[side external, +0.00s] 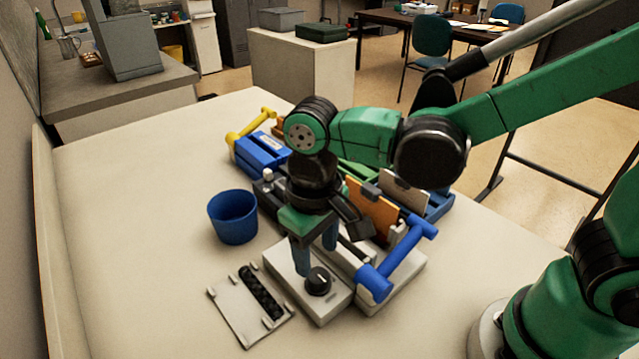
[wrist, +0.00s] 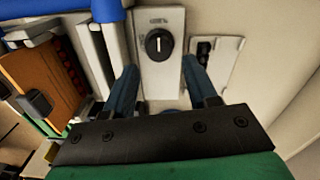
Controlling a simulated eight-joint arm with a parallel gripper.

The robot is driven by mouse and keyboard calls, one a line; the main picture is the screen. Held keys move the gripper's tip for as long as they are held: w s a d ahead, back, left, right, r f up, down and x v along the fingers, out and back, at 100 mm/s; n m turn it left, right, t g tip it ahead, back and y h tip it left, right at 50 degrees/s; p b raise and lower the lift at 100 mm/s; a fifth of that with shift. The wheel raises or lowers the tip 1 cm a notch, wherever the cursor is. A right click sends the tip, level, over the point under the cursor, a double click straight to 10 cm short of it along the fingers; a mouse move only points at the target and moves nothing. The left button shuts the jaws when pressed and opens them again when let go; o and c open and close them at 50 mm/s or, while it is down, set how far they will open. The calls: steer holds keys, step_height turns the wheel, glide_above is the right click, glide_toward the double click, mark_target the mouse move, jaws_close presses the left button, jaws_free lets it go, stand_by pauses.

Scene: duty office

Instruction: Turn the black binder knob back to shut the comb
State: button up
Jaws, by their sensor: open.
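The black binder knob (side external: 318,281) sits on top of the light grey binder housing (side external: 334,303). In the wrist view the knob (wrist: 158,44) is round, with a white line that points up and down the picture. My gripper (side external: 316,261) points down just above and behind the knob, its blue fingers apart with nothing between them. In the wrist view the open fingers (wrist: 160,78) lie below the knob, one to each side. A gap between fingers and knob shows there. I cannot make out the comb itself for certain.
A pale plate (side external: 229,316) with a black strip lies left of the housing. A blue cup (side external: 233,217) stands behind it. A blue lever handle (side external: 402,262) rises on the right. A blue block (side external: 262,152) and an orange panel (side external: 371,208) stand farther back. The table's left side is clear.

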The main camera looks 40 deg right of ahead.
mark_target(318, 276)
steer(key=shift+f, duration=2.4)
jaws_close()
